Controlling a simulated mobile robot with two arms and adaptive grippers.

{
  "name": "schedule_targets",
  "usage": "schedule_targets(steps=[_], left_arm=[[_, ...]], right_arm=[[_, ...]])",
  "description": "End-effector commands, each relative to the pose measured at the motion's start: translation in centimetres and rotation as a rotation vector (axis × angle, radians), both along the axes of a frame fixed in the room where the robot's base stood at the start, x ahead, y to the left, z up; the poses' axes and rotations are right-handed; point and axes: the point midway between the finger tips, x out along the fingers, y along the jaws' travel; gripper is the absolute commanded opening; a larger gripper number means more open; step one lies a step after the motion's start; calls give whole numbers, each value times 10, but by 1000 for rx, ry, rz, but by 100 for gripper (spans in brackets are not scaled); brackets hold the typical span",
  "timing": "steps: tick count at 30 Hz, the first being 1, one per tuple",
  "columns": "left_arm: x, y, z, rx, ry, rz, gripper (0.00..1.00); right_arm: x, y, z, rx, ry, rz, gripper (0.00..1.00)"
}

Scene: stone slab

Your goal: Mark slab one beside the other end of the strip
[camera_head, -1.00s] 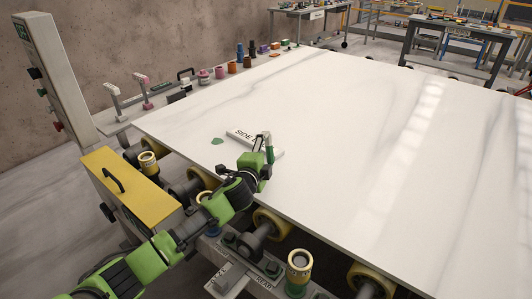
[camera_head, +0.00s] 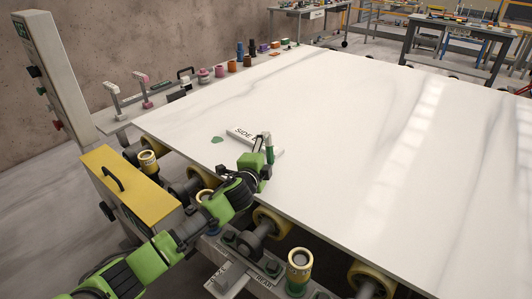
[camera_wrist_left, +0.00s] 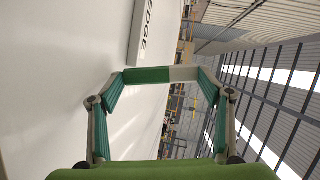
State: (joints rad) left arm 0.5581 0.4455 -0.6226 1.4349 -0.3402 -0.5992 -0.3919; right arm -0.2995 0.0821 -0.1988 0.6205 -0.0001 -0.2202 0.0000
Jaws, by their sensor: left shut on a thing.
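The pale stone slab (camera_head: 340,120) lies flat on rollers. A white strip (camera_head: 240,131) lettered "SIDE" lies on it near its near left edge; its near end is partly hidden by my gripper. A green mark (camera_head: 217,140) is on the slab just left of the strip's far end. My left gripper (camera_head: 265,149) is at the strip's near end, shut on a green and white marker. In the left wrist view, the marker (camera_wrist_left: 150,76) is held crosswise between the fingertips, and the strip (camera_wrist_left: 140,35) shows "EDGE". I cannot tell whether the marker touches the slab. My right gripper is out of view.
A yellow box (camera_head: 128,190) and a grey post (camera_head: 50,75) stand left of the slab. A ledge along the slab's left side holds several coloured pots and tools (camera_head: 204,76). Yellow rollers (camera_head: 272,223) show under the near edge. The rest of the slab is clear.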

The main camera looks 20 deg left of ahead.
Motion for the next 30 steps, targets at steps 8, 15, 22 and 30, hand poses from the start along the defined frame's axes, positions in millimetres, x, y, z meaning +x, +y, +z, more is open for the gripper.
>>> schedule_targets(steps=[8,15,22,30], left_arm=[[0,0,-4,0,0,0,49],[0,0,-5,0,0,0,49],[0,0,-5,-1,0,0,49],[0,0,-6,-1,1,-1,49]], right_arm=[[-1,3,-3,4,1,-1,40],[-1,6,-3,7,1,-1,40],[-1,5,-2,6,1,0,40],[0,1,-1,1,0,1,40]])
